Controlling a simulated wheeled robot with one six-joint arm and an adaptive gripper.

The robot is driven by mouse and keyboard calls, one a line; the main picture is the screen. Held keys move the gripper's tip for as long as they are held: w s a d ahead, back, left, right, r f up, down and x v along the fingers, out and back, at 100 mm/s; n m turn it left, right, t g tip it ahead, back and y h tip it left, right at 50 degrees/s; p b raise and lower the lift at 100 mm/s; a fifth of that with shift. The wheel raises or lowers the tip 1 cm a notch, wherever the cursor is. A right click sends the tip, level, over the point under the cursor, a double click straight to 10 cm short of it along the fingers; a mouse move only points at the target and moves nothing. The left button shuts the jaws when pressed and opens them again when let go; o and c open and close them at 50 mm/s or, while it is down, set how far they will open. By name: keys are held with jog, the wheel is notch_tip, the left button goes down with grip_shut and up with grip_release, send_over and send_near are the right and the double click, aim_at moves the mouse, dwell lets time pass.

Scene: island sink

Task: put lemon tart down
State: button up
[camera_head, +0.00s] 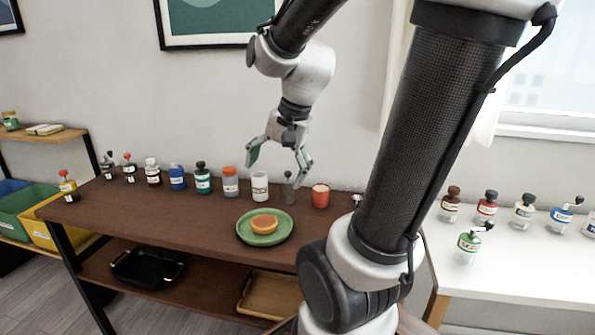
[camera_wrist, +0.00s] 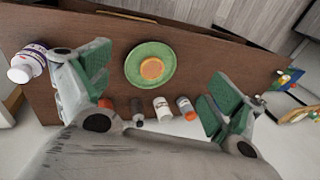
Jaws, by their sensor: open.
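The lemon tart (camera_head: 264,223) is a small round orange-yellow tart. It lies on a green plate (camera_head: 246,236) on the brown wooden table (camera_head: 150,213). In the wrist view the tart (camera_wrist: 152,69) sits on the green plate (camera_wrist: 136,78), ahead of the fingers and between them. My gripper (camera_head: 279,168) is open and empty, above the back part of the table, higher than the plate and apart from it. Its green-padded fingers are spread wide in the wrist view (camera_wrist: 158,92).
A black tray (camera_head: 147,266) and a wooden tray (camera_head: 270,297) lie on the lower shelf. The table's front left is clear.

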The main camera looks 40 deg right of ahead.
jog(key=s+r+n+h, duration=0.1)
jog(key=s+r+n, duration=0.2)
jog(key=s+n, duration=0.6)
jog(key=shift+a+r+n+t+h, duration=0.3)
jog(key=shift+n+t, duration=0.1)
jog(key=shift+n, duration=0.6)
